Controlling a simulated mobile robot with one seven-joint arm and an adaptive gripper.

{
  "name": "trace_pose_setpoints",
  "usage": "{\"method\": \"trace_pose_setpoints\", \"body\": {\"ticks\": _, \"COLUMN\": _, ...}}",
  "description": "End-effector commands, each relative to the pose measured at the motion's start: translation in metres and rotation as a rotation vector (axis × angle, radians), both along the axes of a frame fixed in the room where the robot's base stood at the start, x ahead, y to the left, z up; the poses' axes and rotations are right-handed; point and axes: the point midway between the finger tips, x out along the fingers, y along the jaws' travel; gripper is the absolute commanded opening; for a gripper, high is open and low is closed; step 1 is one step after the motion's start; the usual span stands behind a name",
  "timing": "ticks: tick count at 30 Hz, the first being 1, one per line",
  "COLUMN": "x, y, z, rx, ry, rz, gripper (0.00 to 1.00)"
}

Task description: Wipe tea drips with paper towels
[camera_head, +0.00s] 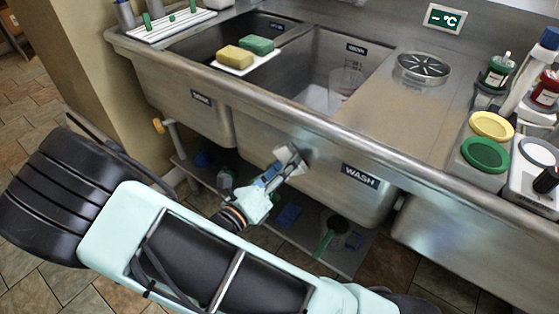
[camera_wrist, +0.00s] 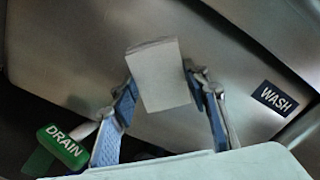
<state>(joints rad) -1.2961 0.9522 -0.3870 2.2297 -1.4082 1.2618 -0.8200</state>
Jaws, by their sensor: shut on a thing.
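My gripper (camera_head: 273,178) is in front of the sink's front wall, left of the WASH label (camera_head: 360,176). Its two blue fingers (camera_wrist: 160,98) are shut on a folded white paper towel (camera_wrist: 158,66), gripped by its sides. In the head view the towel (camera_head: 290,157) is at or very near the steel wall; I cannot tell if it touches. The wrist view shows the bare steel front (camera_wrist: 90,52) behind the towel and the WASH label (camera_wrist: 274,97) to the right. I cannot make out any tea drips on the steel.
Yellow and green sponges (camera_head: 234,56) rest on a white board across the sink. The wash basin (camera_head: 345,60) holds a clear container. Bottles and lids (camera_head: 487,127) crowd the right counter. A green DRAIN tag (camera_wrist: 62,146) hangs low at left. Pipes and a lower shelf (camera_head: 345,262) lie beneath.

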Motion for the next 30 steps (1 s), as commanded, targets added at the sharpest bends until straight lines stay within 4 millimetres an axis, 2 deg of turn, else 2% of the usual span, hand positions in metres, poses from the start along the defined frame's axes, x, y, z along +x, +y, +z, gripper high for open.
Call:
{"method": "trace_pose_setpoints", "body": {"ticks": 6, "x": -0.011, "y": -0.014, "z": 0.002, "rx": -0.002, "ry": 0.001, "rz": -0.001, "gripper": 0.23}}
{"method": "trace_pose_setpoints", "body": {"ticks": 14, "x": -0.017, "y": -0.022, "z": 0.001, "rx": -0.002, "ry": 0.001, "rz": -0.001, "gripper": 0.23}}
{"method": "trace_pose_setpoints", "body": {"ticks": 24, "x": -0.032, "y": -0.045, "z": 0.001, "rx": -0.002, "ry": 0.001, "rz": -0.002, "gripper": 0.23}}
{"method": "trace_pose_setpoints", "body": {"ticks": 30, "x": -0.035, "y": -0.048, "z": 0.002, "rx": -0.002, "ry": -0.001, "rz": -0.004, "gripper": 0.23}}
